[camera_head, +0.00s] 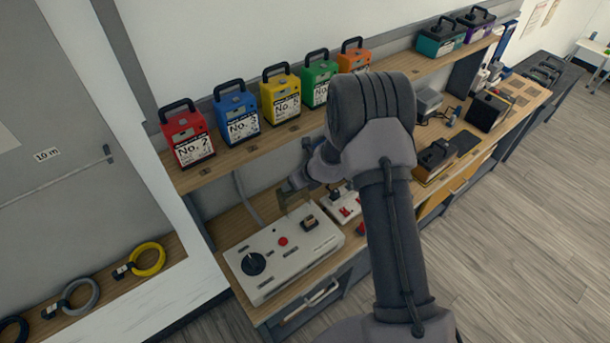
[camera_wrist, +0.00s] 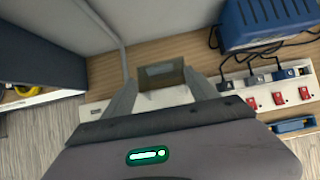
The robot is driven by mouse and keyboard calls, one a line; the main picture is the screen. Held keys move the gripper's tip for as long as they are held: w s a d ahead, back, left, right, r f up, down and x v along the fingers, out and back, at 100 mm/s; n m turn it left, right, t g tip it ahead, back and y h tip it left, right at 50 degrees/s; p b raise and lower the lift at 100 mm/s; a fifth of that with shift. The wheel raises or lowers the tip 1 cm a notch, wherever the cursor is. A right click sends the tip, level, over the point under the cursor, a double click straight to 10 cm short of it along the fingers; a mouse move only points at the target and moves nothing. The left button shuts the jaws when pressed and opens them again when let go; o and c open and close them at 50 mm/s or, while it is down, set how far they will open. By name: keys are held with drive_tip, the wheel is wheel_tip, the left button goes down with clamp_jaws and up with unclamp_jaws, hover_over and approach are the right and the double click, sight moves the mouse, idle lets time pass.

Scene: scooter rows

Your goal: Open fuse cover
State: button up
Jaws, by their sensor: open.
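A white control box (camera_head: 268,262) on the bench has a black dial (camera_head: 253,263), a red button (camera_head: 283,241) and a small dark brown block (camera_head: 309,223). A smoky, see-through plate (camera_head: 296,205), apparently the fuse cover, stands raised at the box's back edge. My gripper (camera_head: 288,190) is at this plate, reaching over the back of the box. In the wrist view the brownish plate (camera_wrist: 160,73) shows between the tips of my open gripper (camera_wrist: 160,82). Whether either finger touches it I cannot tell. My gripper body hides most of the box there.
A white power strip (camera_wrist: 268,86) with red switches and plugs lies right of the box, with a blue case (camera_wrist: 262,22) behind it. A shelf (camera_head: 240,153) holding several coloured battery cases runs above the bench. A grey cable (camera_head: 246,196) hangs behind my gripper.

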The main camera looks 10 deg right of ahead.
drive_tip(key=p+v, duration=0.2)
drive_tip(key=v, duration=1.2)
drive_tip(key=shift+s, duration=0.2)
drive_tip(key=shift+d+r, duration=0.1)
drive_tip(key=shift+c, duration=0.5)
